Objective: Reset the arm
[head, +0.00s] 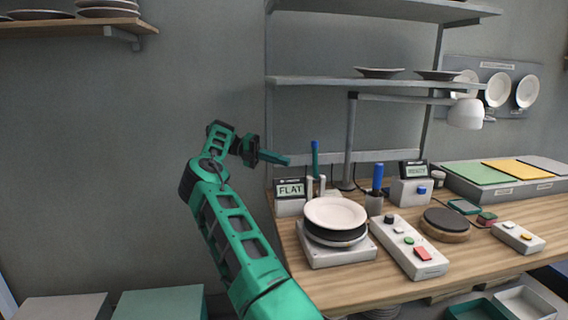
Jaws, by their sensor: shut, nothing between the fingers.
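My green arm rises from the bottom of the head view and bends at an elbow on the left. My gripper (274,158) is raised in free air in front of the grey wall, left of and above the bench. Its fingers point to the right and are closed with nothing held between them. It touches nothing that I can see.
A wooden bench (480,252) fills the right. A button panel (408,247) and lamp (465,113) stand right.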

